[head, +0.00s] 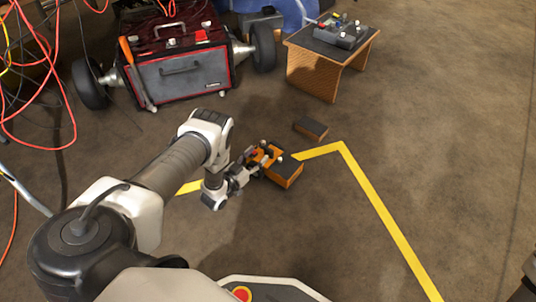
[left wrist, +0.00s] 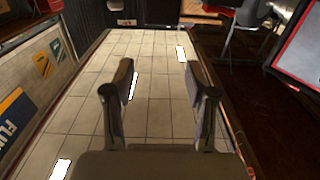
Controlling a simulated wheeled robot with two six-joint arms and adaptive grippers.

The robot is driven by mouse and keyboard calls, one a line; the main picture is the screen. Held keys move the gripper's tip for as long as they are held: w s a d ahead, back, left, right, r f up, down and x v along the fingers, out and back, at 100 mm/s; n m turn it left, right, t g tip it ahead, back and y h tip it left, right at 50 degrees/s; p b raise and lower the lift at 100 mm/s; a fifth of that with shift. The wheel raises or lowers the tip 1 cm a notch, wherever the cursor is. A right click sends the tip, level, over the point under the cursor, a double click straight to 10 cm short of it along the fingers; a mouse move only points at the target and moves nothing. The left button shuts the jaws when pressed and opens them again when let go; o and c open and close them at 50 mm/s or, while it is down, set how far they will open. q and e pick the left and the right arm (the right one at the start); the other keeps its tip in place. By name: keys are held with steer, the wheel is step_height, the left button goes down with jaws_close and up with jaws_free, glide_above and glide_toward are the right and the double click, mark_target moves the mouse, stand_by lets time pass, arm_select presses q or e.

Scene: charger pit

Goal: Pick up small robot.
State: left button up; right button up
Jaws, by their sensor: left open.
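A small orange and dark boxy thing (head: 287,174), which looks like the small robot, sits on the brown floor near the yellow line. My left gripper (head: 246,170) is just left of it in the head view and overlaps its left part, so I cannot tell whether they touch. In the left wrist view, my left gripper (left wrist: 160,75) is open, with nothing between its fingers. The small robot does not show in that view. My right gripper is not in view.
A small dark block (head: 311,128) lies on the floor beyond. A wooden stand (head: 313,75) holds a grey device (head: 341,36). A red-and-black wheeled machine (head: 182,75) stands at the back left, near red cables (head: 40,145).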

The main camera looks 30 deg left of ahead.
mark_target(267, 151)
arm_select(q)
steer(key=f, duration=0.1)
steer(key=f+b, duration=0.1)
steer(key=f, duration=0.1)
steer(key=f+b, duration=0.1)
steer(key=shift+w+f, duration=0.15)
steer(key=shift+w, duration=0.25)
steer(key=w+b, duration=0.1)
steer(key=w, duration=0.1)
steer(key=w+b, duration=0.1)
steer(key=w, duration=0.1)
steer(key=w+b, duration=0.1)
steer(key=w, duration=0.1)
steer(key=shift+w+d, duration=0.1)
steer(key=shift+d, duration=0.2)
steer(key=shift+w+r, duration=0.2)
steer(key=shift+w, duration=0.05)
steer(key=shift+r, duration=0.15)
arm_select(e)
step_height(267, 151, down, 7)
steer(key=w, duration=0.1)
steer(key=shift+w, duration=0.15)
arm_select(q)
jaws_close()
steer(key=shift+r, duration=0.1)
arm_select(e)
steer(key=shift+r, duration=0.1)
